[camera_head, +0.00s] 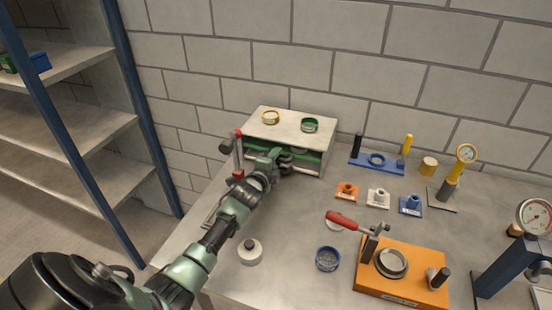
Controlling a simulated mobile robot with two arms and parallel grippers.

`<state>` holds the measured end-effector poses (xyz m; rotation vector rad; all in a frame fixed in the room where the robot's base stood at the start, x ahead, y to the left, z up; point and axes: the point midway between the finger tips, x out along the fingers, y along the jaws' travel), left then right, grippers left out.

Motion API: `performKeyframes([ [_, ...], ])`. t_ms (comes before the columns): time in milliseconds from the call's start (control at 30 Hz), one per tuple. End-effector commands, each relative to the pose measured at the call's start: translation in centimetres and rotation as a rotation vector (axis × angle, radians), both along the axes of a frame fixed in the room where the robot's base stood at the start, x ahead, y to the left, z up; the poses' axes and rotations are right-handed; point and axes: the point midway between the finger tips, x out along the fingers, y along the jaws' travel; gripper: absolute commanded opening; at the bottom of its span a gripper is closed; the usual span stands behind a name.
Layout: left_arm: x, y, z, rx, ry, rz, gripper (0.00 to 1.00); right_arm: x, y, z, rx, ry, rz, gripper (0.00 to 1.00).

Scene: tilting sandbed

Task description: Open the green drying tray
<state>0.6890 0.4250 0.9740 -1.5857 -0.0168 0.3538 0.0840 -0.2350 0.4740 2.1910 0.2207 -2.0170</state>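A pale box-shaped cabinet (290,119) stands against the wall at the back of the bench. The green drying tray (311,156) shows as a green band in its front opening, with a pale bar below it. The tray looks to be inside the cabinet. My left arm reaches up from the lower left, and my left gripper (281,158) is at the cabinet's front, over the middle of the tray's front. The fingers are small and dark there, so I cannot tell whether they touch or grip it. My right gripper is not in view.
A red-topped stand (238,155) is close left of my forearm. An orange base (402,272) with a red-handled clamp and a blue ring (328,258) occupy the front right.

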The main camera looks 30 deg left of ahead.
Motion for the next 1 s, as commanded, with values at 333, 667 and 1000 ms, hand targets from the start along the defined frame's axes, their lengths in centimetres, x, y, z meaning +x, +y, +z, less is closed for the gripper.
performKeyframes([
  [333, 0.35, 0.06, -0.13, 0.000, 0.001, 0.000, 0.36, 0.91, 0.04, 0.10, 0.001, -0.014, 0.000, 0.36],
  [667, 0.27, 0.05, -0.33, -0.001, 0.005, 0.001, 0.00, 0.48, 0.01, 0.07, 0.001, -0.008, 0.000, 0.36],
  [1000, 0.19, 0.03, -0.56, -0.002, 0.011, 0.001, 0.00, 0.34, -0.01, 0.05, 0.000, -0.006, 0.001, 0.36],
])
